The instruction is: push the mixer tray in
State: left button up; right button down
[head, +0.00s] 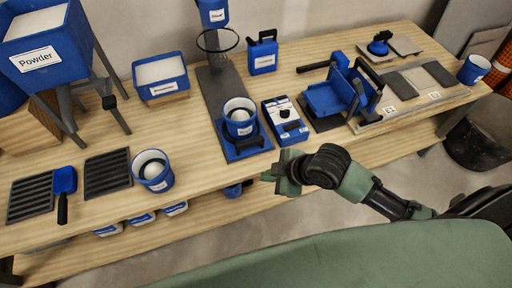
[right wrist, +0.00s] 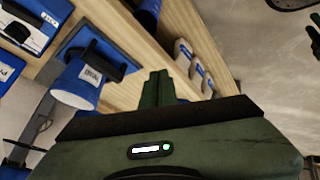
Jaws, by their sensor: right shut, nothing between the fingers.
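The mixer tray (head: 256,150) is a blue plate with a black handle at its front, near the table's front edge. A blue and white bucket (head: 239,118) stands on it. In the right wrist view the tray (right wrist: 122,66) and the labelled bucket (right wrist: 75,85) show at the upper left. My right gripper (head: 269,176) is shut and empty, in front of the table edge and apart from the tray handle. Its closed fingers (right wrist: 157,88) show in the right wrist view. My left gripper is not in view.
A dark mixer stand (head: 214,82) with a ring rises behind the tray. A blue and white device (head: 287,121) stands close to its right. Another bucket (head: 152,171) stands to the left, with bare tabletop (head: 195,150) between. Several tubs sit on the lower shelf.

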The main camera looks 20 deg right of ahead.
jog(key=w+d+n, duration=0.4)
jog(key=w+d, duration=0.1)
jog(key=x, duration=0.9)
jog(key=shift+w+a+r, duration=0.15)
jog(key=shift+w+a, duration=0.15)
jog(key=shift+w, duration=0.05)
jog(key=w, duration=0.2)
jog(key=shift+w, duration=1.05)
